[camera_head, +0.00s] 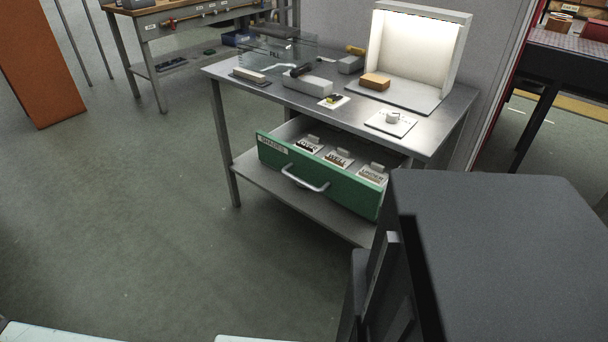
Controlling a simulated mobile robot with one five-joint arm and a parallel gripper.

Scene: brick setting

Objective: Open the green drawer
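The green drawer (335,187) hangs under the steel workbench and is pulled out, so its inside shows. A pale bar handle (304,179) is on its front, with nothing on it. Inside the drawer are several labelled cards or holders, among them a middle one (338,158) and a right one (371,174). A large dark part of my own body fills the lower right and lies in front of the area by the drawer's right end. I cannot make out my gripper's fingers.
The workbench (345,111) carries a lit white booth (418,45), a tan block (375,81), a white tile (391,123) and small tools. A lower shelf (262,175) runs beneath the drawer. An orange panel (38,65) stands at left. The floor (150,225) before the drawer is clear.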

